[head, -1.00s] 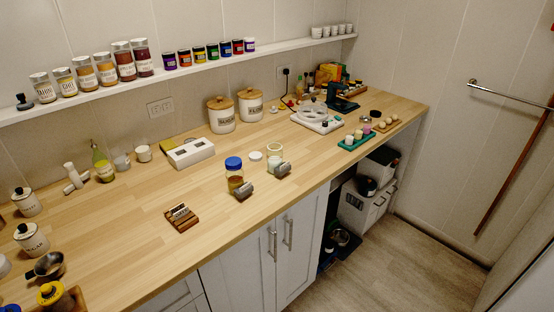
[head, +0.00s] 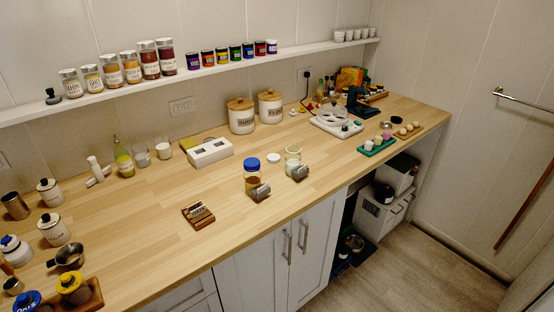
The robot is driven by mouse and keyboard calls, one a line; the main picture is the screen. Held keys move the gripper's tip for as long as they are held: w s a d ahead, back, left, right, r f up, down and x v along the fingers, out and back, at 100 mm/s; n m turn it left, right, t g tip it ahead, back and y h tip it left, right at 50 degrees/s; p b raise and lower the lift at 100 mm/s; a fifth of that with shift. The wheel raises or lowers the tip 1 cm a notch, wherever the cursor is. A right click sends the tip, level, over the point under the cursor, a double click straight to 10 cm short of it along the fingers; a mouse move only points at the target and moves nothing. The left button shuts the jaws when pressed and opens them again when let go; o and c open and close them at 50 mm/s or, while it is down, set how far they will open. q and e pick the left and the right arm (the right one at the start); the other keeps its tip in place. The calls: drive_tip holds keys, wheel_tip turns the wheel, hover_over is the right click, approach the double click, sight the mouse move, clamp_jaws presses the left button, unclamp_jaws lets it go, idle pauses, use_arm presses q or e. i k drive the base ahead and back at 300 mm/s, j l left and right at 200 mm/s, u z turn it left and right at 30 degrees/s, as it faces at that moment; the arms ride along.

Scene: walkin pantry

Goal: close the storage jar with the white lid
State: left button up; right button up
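An open clear storage jar (head: 293,154) with pale contents stands upright on the wooden counter, near the middle of the head view. A round white lid (head: 273,158) lies flat on the counter just left of that jar, apart from it. Neither of my grippers is in view.
The wooden counter (head: 150,217) has free room left of the jars. A small wooden block holder (head: 198,214) stands near the front edge. A white box (head: 210,152) and two wood-lidded canisters (head: 241,117) stand behind. Green (head: 377,146) and wooden trays are at the right.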

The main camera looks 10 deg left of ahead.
sight(293, 154)
drive_tip(key=i+l, duration=0.2)
drive_tip(key=i, duration=0.15)
drive_tip(key=i+l+z, duration=0.1)
drive_tip(key=i+l, duration=0.15)
drive_tip(key=i, duration=0.15)
drive_tip(key=i+l, duration=0.2)
drive_tip(key=i, duration=0.15)
